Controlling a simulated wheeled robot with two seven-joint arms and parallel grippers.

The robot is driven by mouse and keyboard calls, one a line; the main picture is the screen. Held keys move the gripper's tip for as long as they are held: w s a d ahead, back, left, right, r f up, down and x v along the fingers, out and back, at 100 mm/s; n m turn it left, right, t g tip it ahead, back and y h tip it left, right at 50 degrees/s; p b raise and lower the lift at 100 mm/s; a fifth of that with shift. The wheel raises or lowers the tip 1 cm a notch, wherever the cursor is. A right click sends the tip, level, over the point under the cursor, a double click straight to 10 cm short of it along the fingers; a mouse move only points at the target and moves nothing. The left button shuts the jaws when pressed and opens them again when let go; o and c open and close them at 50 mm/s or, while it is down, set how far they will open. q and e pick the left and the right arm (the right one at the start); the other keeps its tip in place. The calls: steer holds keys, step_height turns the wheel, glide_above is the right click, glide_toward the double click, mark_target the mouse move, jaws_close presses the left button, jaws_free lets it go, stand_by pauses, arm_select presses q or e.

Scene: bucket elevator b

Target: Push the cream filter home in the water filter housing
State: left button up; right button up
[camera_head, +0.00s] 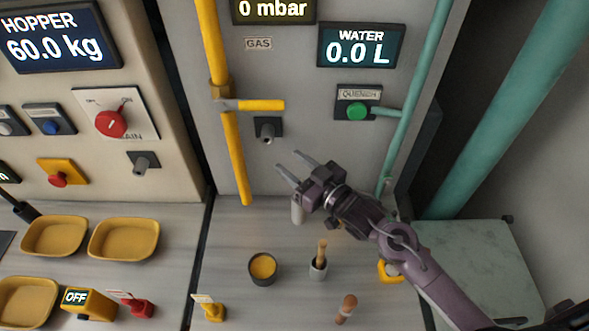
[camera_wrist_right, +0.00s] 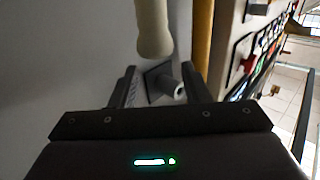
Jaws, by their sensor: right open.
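A pale cream cylinder (camera_head: 297,213), which looks like the filter, shows just below my right gripper in the head view. Its upper part is hidden behind the gripper. In the right wrist view the cream cylinder (camera_wrist_right: 153,30) comes in from the top edge, with its rounded end near the fingers and not between their tips. My right gripper (camera_head: 289,162) is open and empty, in front of the grey panel. I cannot tell for sure which part is the water filter housing. My left gripper is not in view.
A grey stub on a dark plate (camera_head: 267,129) sits on the panel beyond my fingers. A yellow gas pipe (camera_head: 235,155) and a teal pipe (camera_head: 408,125) flank it.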

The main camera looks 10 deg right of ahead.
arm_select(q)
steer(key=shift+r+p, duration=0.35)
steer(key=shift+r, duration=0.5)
arm_select(e)
step_height(320, 180, up, 4)
steer(key=shift+r, duration=0.15)
